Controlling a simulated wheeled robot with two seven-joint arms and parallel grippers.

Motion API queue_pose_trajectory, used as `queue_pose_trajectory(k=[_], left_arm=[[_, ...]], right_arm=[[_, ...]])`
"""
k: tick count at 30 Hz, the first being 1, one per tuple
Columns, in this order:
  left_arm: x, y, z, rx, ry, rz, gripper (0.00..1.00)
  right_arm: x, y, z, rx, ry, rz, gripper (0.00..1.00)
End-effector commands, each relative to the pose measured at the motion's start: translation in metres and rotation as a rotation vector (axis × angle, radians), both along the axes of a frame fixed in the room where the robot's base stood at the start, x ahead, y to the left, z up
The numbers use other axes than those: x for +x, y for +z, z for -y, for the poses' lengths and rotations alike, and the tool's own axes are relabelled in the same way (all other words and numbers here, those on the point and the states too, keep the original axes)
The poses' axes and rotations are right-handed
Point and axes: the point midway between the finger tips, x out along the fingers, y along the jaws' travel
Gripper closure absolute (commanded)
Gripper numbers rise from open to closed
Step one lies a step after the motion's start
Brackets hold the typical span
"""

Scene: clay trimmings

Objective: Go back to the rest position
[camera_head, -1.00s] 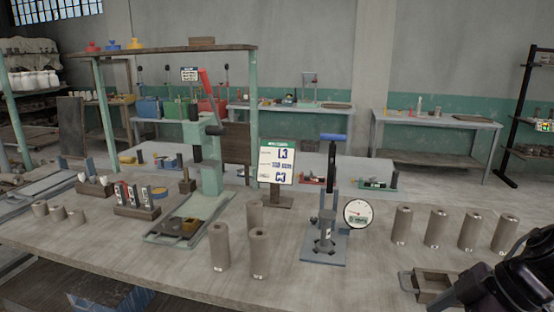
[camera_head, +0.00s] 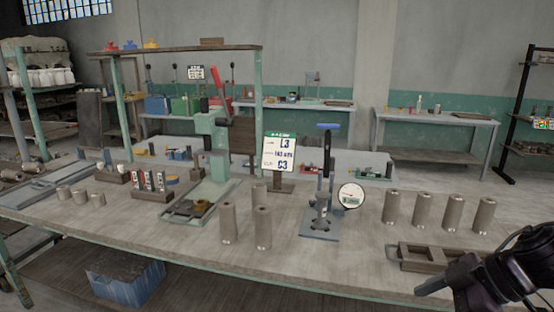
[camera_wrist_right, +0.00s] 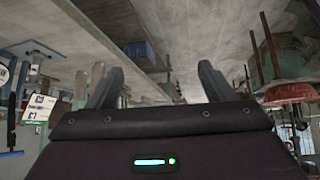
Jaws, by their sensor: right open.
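My right gripper (camera_head: 436,284) is at the lower right of the head view, over the table's front edge. In the right wrist view its two fingers (camera_wrist_right: 158,88) stand apart with nothing between them, so it is open and empty. The wooden tray (camera_head: 440,266) lies on the table just behind it, apart from it as far as I can see. My left gripper is in neither view.
The worktable (camera_head: 340,268) holds several clay cylinders (camera_head: 423,212), a green lever press (camera_head: 218,150), a blue-handled press (camera_head: 325,190), a gauge (camera_head: 351,196) and a sign (camera_head: 279,152). A blue crate (camera_head: 125,279) stands beneath. The table's front middle is clear.

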Motion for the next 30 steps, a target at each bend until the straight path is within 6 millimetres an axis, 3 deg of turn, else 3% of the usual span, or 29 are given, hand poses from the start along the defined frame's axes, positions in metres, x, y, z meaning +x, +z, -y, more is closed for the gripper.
queue_pose_trajectory(k=[8, 11, 14, 17, 18, 22, 26, 30], left_arm=[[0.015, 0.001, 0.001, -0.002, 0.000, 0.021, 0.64], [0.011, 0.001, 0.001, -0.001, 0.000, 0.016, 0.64], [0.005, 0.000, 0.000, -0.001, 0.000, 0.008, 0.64], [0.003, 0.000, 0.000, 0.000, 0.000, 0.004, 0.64], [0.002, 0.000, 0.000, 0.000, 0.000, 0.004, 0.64], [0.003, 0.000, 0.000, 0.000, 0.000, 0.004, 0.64], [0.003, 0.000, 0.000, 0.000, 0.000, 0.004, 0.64], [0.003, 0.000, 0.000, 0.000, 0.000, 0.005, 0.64]], right_arm=[[0.063, -0.019, -0.002, 0.141, -0.021, 0.124, 0.25], [0.093, -0.036, 0.002, 0.201, -0.057, 0.180, 0.25], [0.126, -0.069, 0.012, 0.261, -0.129, 0.237, 0.25], [0.158, -0.130, 0.029, 0.306, -0.256, 0.282, 0.25], [0.165, -0.159, 0.037, 0.308, -0.311, 0.292, 0.25], [0.167, -0.256, 0.060, 0.280, -0.480, 0.282, 0.25], [0.141, -0.351, 0.072, 0.214, -0.618, 0.228, 0.25], [0.090, -0.447, 0.074, 0.124, -0.733, 0.137, 0.25]])
